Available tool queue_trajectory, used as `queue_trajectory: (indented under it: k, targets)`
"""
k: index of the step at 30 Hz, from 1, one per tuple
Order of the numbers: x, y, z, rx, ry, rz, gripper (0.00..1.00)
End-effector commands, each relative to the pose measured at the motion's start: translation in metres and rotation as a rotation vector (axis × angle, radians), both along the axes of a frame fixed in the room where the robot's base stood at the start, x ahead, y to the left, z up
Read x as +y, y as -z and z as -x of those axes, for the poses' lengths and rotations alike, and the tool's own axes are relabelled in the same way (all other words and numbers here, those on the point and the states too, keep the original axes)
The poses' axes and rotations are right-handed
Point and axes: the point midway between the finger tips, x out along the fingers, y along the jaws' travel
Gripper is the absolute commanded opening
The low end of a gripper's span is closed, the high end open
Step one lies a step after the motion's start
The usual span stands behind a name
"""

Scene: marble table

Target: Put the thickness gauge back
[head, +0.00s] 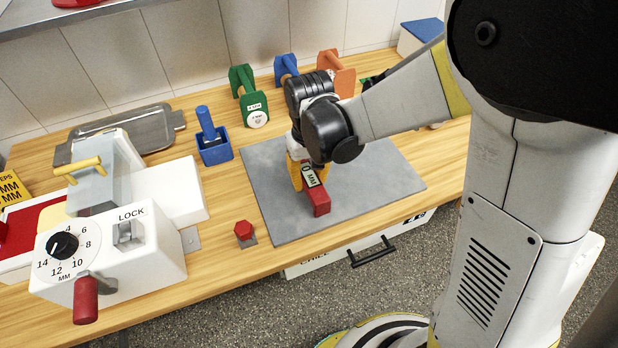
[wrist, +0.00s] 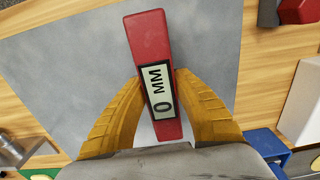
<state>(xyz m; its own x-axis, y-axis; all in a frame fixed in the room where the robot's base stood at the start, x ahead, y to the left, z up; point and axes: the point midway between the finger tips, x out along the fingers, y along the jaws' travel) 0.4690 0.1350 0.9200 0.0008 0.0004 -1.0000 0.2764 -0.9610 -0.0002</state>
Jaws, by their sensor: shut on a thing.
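A red thickness gauge (head: 321,204) with a white label reading MM is at the grey mat, below my gripper (head: 304,172). In the wrist view the red gauge (wrist: 151,40) runs lengthwise between the yellow fingers, and its label reads 0 MM. My gripper (wrist: 156,80) is shut on the gauge, with a finger on each long side. I cannot tell whether the gauge touches the mat. Behind, a green gauge-like piece (head: 241,80), a blue one (head: 287,66) and an orange one (head: 341,80) stand in a row by the wall.
The grey mat (head: 398,181) is otherwise clear. A slicer with a dial and LOCK lever (head: 110,250) stands at left. A red hexagonal knob (head: 243,230) sits left of the mat. A blue holder (head: 215,152) and a metal tray (head: 150,130) are behind. The table's front edge is close.

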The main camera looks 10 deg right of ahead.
Motion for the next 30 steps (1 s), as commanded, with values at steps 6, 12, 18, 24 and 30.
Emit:
queue_trajectory:
  k: [6, 12, 18, 24, 30]
  targets:
    - [0.0000, 0.0053, 0.0000, 0.000, 0.000, 0.000, 0.00]
    - [0.0000, 0.0093, 0.0000, 0.000, 0.000, 0.000, 0.00]
    - [0.0000, 0.0108, 0.0000, 0.000, 0.000, 0.000, 0.55]
    - [0.0000, 0.0106, 0.0000, 0.000, 0.000, 0.000, 0.56]
    - [0.0001, 0.0038, -0.0003, 0.000, 0.000, 0.000, 0.56]
